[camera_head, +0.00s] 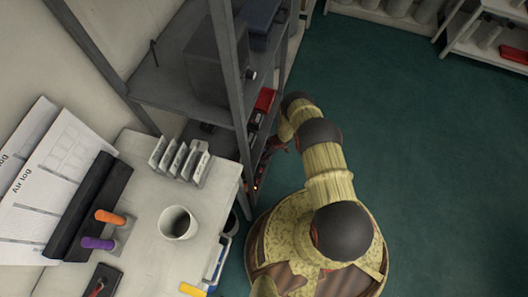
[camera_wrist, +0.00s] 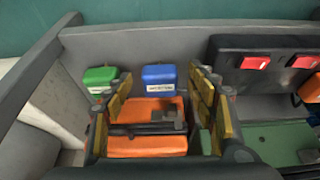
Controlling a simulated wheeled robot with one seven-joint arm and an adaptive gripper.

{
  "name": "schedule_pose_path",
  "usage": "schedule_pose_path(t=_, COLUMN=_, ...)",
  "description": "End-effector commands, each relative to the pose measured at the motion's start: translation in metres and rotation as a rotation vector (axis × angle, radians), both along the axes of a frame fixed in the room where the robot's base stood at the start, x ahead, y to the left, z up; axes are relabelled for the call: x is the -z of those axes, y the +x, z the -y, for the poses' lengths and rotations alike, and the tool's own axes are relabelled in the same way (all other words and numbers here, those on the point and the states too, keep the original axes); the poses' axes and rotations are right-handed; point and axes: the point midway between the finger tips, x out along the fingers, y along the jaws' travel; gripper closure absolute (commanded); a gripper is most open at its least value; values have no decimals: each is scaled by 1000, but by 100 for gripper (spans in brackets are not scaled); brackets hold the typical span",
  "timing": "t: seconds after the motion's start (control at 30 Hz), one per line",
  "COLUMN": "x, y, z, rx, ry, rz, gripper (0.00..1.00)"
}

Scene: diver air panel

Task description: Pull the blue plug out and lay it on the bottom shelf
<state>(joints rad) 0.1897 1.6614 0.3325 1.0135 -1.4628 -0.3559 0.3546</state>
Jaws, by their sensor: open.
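In the wrist view, a blue block with a white label (camera_wrist: 159,77), which looks like the blue plug, sits against a grey shelf edge. My gripper (camera_wrist: 161,84) is open, its yellow-padded fingers at either side of the line to the blue block; no contact shows. An orange block (camera_wrist: 147,146) with a dark bar across it lies between the fingers, nearer the camera. In the head view, my gripper (camera_head: 274,146) reaches into the side of the grey shelf rack (camera_head: 241,95). The blue block and the bottom shelf cannot be made out there.
A green block (camera_wrist: 100,78) sits left of the blue one. A black panel with red switches (camera_wrist: 255,63) is close on the right. In the head view, a white table (camera_head: 140,210) with a cup (camera_head: 178,222) stands left. Green floor (camera_head: 430,150) is clear at right.

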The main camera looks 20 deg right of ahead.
Motion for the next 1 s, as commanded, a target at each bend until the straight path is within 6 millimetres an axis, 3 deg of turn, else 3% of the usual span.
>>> schedule_pose_path(t=0.37, x=-11, y=-1, z=4, rx=0, ry=0, rz=0, gripper=43)
schedule_pose_path(t=1.0, x=-95, y=-22, z=32, rx=1, ry=0, rz=0, gripper=43)
